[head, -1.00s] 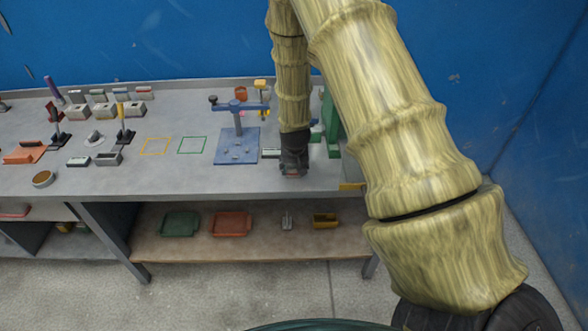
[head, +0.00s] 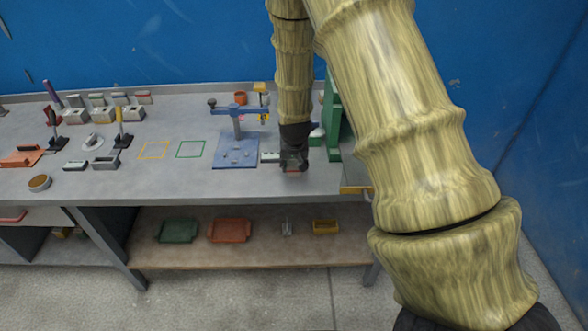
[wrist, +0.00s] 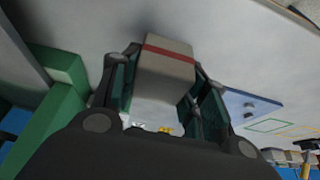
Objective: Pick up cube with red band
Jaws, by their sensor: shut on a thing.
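The cube with the red band (wrist: 166,68) is a pale grey block with a red stripe across it. In the wrist view it sits between the two fingers of my gripper (wrist: 165,90), which is shut on it. In the head view my gripper (head: 293,163) points down at the right part of the grey bench, and only a small bit of the cube (head: 292,169) shows under it. I cannot tell from the head view whether the cube touches the bench top.
A blue plate with a clamp post (head: 236,151) stands left of my gripper. A green upright frame (head: 333,125) stands close on its right. Yellow (head: 153,150) and green (head: 190,149) outlined squares lie empty further left. A shelf with trays (head: 205,257) is below.

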